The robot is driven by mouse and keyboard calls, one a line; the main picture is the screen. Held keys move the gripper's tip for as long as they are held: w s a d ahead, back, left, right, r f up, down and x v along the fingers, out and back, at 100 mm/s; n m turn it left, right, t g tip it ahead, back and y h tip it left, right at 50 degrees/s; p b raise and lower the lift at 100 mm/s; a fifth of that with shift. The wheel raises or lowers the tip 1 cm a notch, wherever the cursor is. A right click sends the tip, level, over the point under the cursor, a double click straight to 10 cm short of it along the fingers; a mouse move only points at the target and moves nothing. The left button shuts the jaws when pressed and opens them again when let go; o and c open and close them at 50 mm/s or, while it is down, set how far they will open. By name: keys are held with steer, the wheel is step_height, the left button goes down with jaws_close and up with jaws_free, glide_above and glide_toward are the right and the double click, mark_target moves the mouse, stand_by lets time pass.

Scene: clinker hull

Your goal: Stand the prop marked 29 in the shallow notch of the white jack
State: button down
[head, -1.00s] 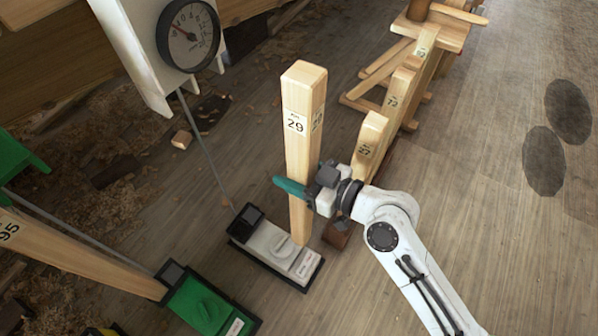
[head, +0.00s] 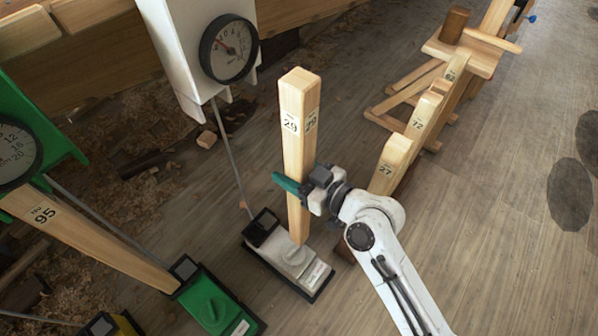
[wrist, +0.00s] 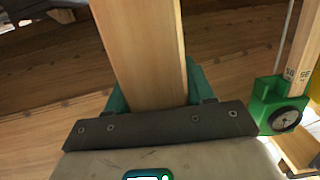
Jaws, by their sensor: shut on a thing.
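The pale wooden prop marked 29 (head: 298,140) stands about upright in the head view, with its number showing on two faces. My gripper (head: 300,187), with green fingers, is shut on its lower half. In the wrist view the prop (wrist: 145,50) runs up between the fingers (wrist: 155,90). The prop's lower end is over or just in front of the white jack's foot (head: 312,277). I cannot tell whether it touches, and the notch is not clearly visible. The white jack's upper housing (head: 180,50) carries a dial (head: 228,48).
The green jack's foot (head: 208,305) is at lower left, with prop 95 (head: 95,235) leaning from it. The floor at right is open.

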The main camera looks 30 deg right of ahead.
steer(key=w+a+f+b, duration=0.2)
steer(key=w+f, duration=0.1)
steer(key=w, duration=0.4)
steer(key=w+a+f+b, duration=0.2)
steer(key=w+f, duration=0.1)
steer(key=w, duration=0.3)
steer(key=shift+w+a, duration=0.25)
steer(key=shift+w, duration=0.15)
stand_by(1.9)
steer(key=shift+f, duration=0.1)
steer(key=shift+f+b, duration=0.4)
steer(key=shift+b, duration=0.2)
stand_by(0.4)
steer(key=shift+w, duration=0.2)
stand_by(0.6)
